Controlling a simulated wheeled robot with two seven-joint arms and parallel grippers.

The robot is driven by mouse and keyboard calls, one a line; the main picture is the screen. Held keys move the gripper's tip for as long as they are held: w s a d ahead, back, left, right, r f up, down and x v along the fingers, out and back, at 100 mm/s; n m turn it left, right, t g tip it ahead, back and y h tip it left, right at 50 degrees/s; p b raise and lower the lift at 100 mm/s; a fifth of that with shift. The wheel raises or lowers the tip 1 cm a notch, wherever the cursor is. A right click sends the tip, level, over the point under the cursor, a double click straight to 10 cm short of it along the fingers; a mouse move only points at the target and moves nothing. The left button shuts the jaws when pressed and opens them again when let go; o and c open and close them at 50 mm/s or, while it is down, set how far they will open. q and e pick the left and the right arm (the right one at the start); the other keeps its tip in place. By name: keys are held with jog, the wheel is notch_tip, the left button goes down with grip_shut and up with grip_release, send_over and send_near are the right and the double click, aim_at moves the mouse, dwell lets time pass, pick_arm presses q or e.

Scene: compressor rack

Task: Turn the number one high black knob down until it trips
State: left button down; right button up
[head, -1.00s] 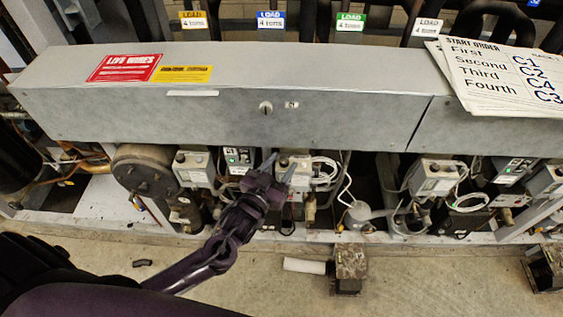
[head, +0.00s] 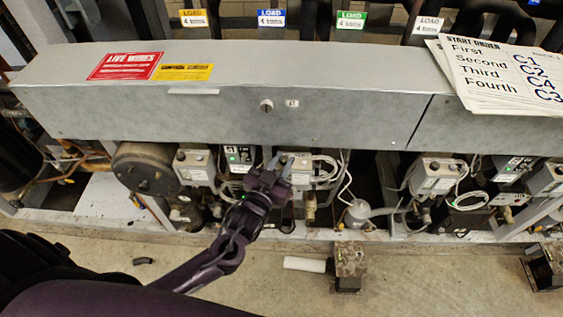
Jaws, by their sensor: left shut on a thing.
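My left gripper (head: 279,163) reaches in from the lower left to a light grey control box (head: 301,167) below the front of the long metal housing. Its fingers are shut at the top left of that box on a small black knob, which they mostly hide. How far the knob is turned cannot be seen. Another grey control box (head: 194,167) to the left has a black knob (head: 181,155) on its top. The lettering on the boxes is too small to read. My right gripper is not in view.
The metal housing (head: 225,115) overhangs the boxes closely. White cables (head: 328,170) loop beside the held box. A dark module with a green light (head: 238,155) stands left of the gripper. A rusty block (head: 350,265) and white pipe (head: 304,265) lie on the floor in front.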

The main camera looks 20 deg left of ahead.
pick_arm(q)
jog(key=n+y, duration=0.1)
jog(key=y, duration=0.1)
jog(key=n+y, duration=0.1)
jog(key=y, duration=0.1)
jog(key=shift+d+n, duration=0.3)
jog(key=shift+d+n+g+y+b, duration=0.1)
jog(key=shift+n+g+y+b, duration=0.35)
jog(key=shift+n+y, duration=1.1)
jog(key=shift+y, duration=0.65)
jog(key=c, duration=1.2)
grip_release()
jog(key=shift+c, duration=0.2)
jog(key=b+v, duration=0.1)
jog(key=v, duration=0.6)
jog(key=shift+s+b, duration=0.35)
jog(key=shift+b, duration=0.05)
